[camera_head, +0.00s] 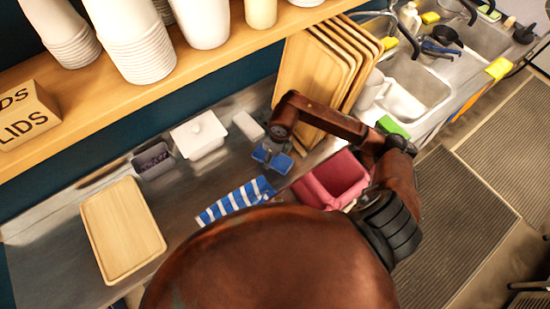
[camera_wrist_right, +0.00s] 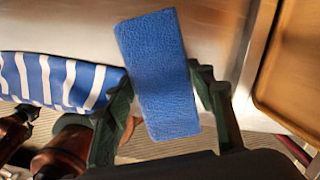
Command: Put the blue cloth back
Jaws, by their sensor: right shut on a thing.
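The blue cloth (camera_head: 283,164) is a small plain blue rectangle. In the right wrist view the cloth (camera_wrist_right: 158,75) sits between both fingers of my right gripper (camera_wrist_right: 160,90), which is shut on it. In the head view my right gripper (camera_head: 271,157) is over the steel counter, beside the striped cloth and left of the pink bin. I cannot tell whether the cloth touches the counter. My left gripper is not in view.
A blue-and-white striped cloth (camera_head: 235,200) lies on the counter, left of a pink bin (camera_head: 334,180). A white lidded container (camera_head: 199,136), a grey container (camera_head: 153,162) and a wooden tray (camera_head: 122,230) stand further left. Upright trays (camera_head: 308,75) and a sink (camera_head: 422,84) are behind.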

